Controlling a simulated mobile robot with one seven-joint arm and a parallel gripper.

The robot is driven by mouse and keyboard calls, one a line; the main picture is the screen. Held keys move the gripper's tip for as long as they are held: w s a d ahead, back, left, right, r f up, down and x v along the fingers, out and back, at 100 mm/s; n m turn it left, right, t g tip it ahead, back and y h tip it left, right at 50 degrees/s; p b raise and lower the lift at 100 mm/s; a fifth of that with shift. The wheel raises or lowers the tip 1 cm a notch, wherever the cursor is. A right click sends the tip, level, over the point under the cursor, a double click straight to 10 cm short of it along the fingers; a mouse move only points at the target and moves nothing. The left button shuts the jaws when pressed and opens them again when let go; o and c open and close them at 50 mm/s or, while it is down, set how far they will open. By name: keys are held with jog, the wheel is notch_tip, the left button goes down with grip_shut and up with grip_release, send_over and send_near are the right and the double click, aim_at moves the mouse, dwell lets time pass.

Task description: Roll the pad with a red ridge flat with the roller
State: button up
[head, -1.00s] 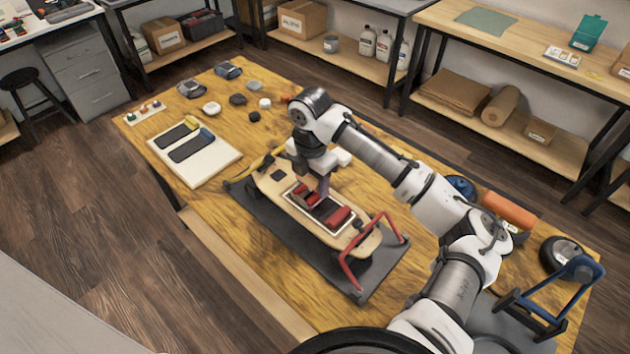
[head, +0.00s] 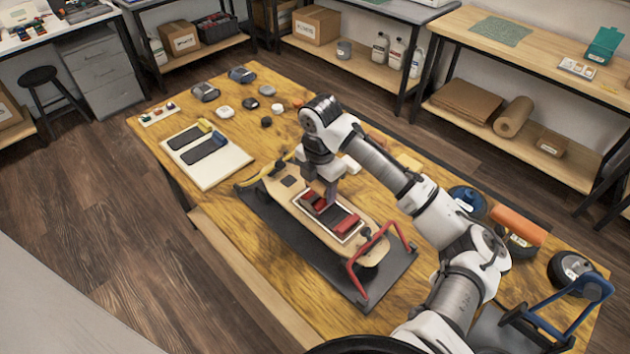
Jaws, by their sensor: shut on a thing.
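A wooden board (head: 284,196) lies on a dark mat (head: 268,222) on the workbench. A pale-edged rectangular panel (head: 337,238) on the board holds dark and red parts. One red part (head: 313,198) is at its far left end and another red part (head: 347,223) is nearer the red clamp; which is the pad's ridge I cannot tell. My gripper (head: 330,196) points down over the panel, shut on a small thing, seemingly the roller. Gripper and arm largely hide it, and its contact with the pad is unclear.
A red clamp-like frame (head: 378,256) stands over the board's near end. An orange cylinder (head: 518,227) and a blue-framed stand (head: 565,318) are at the right. A pale tray (head: 222,172) with dark strips lies left.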

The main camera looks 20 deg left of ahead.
jog(key=shift+s+d+r, duration=0.1)
jog(key=shift+s+d, duration=0.15)
jog(key=shift+d, duration=0.35)
jog(key=shift+s+d+f, duration=0.1)
jog(key=shift+s+d, duration=0.1)
jog(key=shift+d, duration=0.45)
jog(key=shift+s+d+r, duration=0.1)
jog(key=shift+s+d, duration=0.15)
jog(key=shift+d, duration=0.35)
notch_tip(320, 180, up, 7)
jog(key=p, duration=0.3)
